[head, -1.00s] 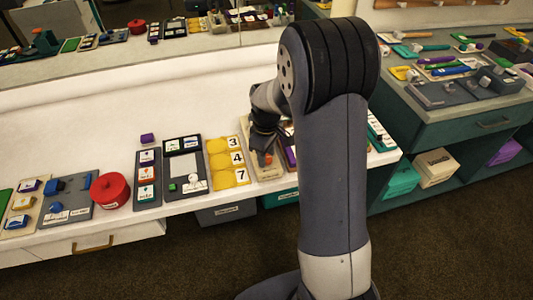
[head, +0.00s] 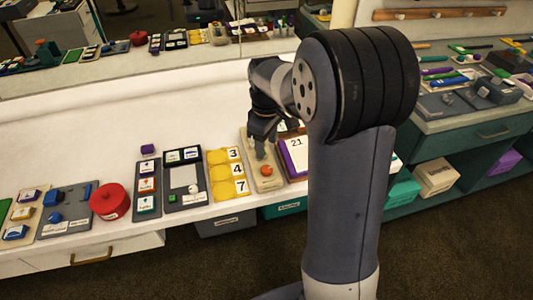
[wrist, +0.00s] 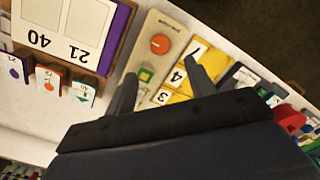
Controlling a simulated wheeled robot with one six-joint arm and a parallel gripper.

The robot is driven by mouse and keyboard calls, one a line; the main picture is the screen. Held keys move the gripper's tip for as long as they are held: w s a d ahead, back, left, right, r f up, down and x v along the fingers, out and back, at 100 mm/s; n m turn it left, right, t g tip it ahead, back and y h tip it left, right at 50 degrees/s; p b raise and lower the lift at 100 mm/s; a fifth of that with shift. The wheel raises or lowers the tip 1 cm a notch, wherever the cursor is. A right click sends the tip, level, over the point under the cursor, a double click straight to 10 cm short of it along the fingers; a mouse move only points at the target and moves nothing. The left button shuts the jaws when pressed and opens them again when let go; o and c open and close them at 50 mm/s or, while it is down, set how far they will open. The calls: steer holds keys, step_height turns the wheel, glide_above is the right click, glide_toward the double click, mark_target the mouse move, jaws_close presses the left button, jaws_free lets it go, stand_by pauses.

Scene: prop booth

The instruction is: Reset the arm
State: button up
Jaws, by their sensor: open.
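My gripper (head: 262,150) hangs over the white counter (head: 80,130), above the beige panel with an orange knob (head: 267,171). In the wrist view my gripper (wrist: 158,78) has its two fingers spread apart, with nothing between them held. Beyond the fingertips the wrist view shows the beige panel (wrist: 168,32), its orange knob and a green square button. My gripper looks raised clear of the panel. My upper arm hides part of the counter's right side in the head view.
A purple-framed board with number cards (head: 294,157) lies right of the panel, and a yellow number tray (head: 219,158) lies left. A red round pot (head: 109,201) stands farther left. A green bench (head: 470,122) with tools is at right. The counter's back strip is clear.

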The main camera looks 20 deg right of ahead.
mark_target(267, 168)
steer(key=shift+r, duration=0.65)
step_height(267, 168, down, 11)
steer(key=shift+r, duration=0.1)
stand_by(0.7)
